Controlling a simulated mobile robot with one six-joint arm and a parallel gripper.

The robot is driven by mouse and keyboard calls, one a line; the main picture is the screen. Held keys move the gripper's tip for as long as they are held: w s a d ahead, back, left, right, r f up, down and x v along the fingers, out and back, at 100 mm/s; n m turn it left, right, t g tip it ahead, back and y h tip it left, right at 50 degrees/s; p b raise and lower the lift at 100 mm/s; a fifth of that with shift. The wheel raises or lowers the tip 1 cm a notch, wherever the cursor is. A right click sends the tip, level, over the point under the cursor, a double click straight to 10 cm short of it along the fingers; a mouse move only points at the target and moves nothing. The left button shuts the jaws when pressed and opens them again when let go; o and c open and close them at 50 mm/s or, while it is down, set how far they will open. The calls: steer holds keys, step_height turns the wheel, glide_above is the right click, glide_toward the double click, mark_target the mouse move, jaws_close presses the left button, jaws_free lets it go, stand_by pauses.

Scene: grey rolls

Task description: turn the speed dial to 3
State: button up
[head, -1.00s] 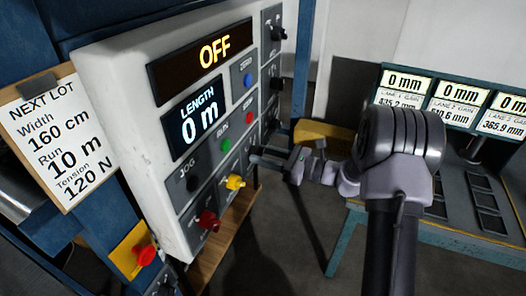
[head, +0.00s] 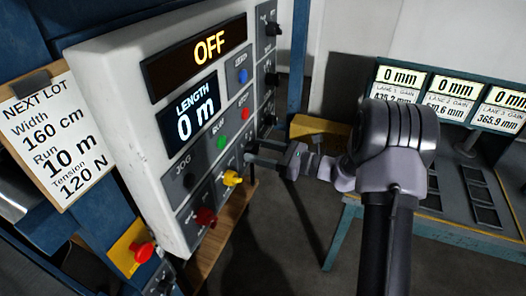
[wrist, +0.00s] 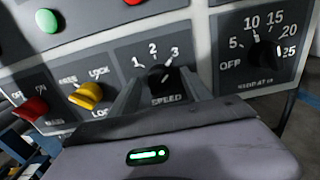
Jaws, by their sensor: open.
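The black speed dial (wrist: 158,76) is on the white control panel, above the word SPEED and below the marks 1, 2 and 3. A white pointer line at its top leans to the upper right, toward the 3; its exact setting is hard to tell. My gripper (wrist: 163,88) is open, with one finger on each side of the dial. I cannot tell whether the fingers touch it. In the head view my gripper (head: 250,152) reaches the panel's right part from the right, and the dial is hidden there.
A yellow lock knob (wrist: 88,95), a red knob (wrist: 30,109) and a green button (wrist: 48,20) are left of the dial. Another black dial (wrist: 264,54) is to its right. The displays read OFF (head: 209,46) and 0 m (head: 196,118). A NEXT LOT card (head: 50,140) hangs at left.

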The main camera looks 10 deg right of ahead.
steer(key=v, duration=1.7)
steer(key=shift+d+p, duration=0.15)
steer(key=shift+p, duration=0.3)
steer(key=shift+s, duration=0.1)
steer(key=s+a+n+g+h+b, duration=0.3)
steer(key=s+a+n+g, duration=0.3)
steer(key=a, duration=0.3)
steer(key=s+a+n+g+h+b, duration=0.35)
steer(key=s+a+n, duration=0.3)
steer(key=a, duration=0.35)
steer(key=s+f+n+t+h+b, duration=0.1)
steer(key=s+n+t+h+b, duration=0.3)
steer(key=s+n+h, duration=0.2)
steer(key=s+d+n, duration=0.1)
steer(key=s+n, duration=0.1)
steer(key=s, duration=0.2)
steer(key=shift+s+f+t+b, duration=0.25)
steer(key=shift+f+t+b, duration=0.1)
steer(key=shift+f, duration=0.05)
steer(key=shift+a+n, duration=0.1)
steer(key=shift+n, duration=0.15)
